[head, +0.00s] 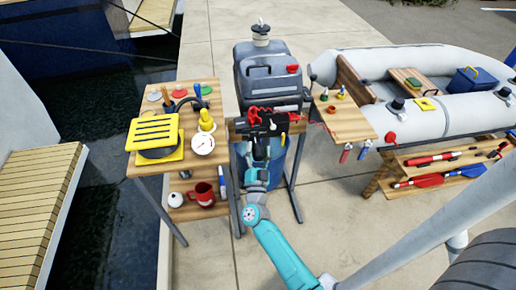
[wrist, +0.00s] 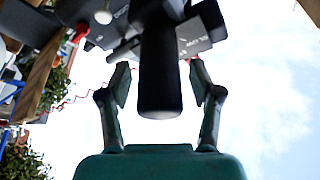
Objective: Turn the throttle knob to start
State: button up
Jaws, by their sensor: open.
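The throttle knob (wrist: 160,75) looks like a thick black cylindrical grip with a rounded end in the wrist view. It hangs down from the dark motor housing, beside a grey plate (wrist: 194,36) with partly legible lettering that seems to read "SLOW". My gripper (wrist: 160,82) is open, with one finger on each side of the grip and a visible gap on both sides. In the head view my gripper (head: 258,152) is just below the front of the outboard motor (head: 270,80). My arm partly hides the grip there, and the knob's setting cannot be read.
A small wooden table (head: 345,125) and a grey inflatable boat (head: 430,122) are on the right. A red cord lies near the motor's front.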

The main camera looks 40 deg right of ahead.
jog(key=v, duration=1.1)
jog(key=s+a+r+n+y, duration=0.3)
jog(key=s+a+n+y, duration=0.2)
jog(key=s, duration=0.6)
jog(key=s+a+r+n+y, duration=0.3)
jog(key=s+a+n+y, duration=0.2)
jog(key=s, duration=0.5)
jog(key=s+a+r+n+y, duration=0.4)
jog(key=s+a+n+y, duration=0.1)
jog(key=s, duration=0.6)
jog(key=shift+s+a+n+y, duration=0.3)
jog(key=shift+a+n, duration=0.1)
jog(key=shift+a, duration=0.3)
jog(key=shift+r, duration=0.1)
jog(key=shift+c, duration=0.2)
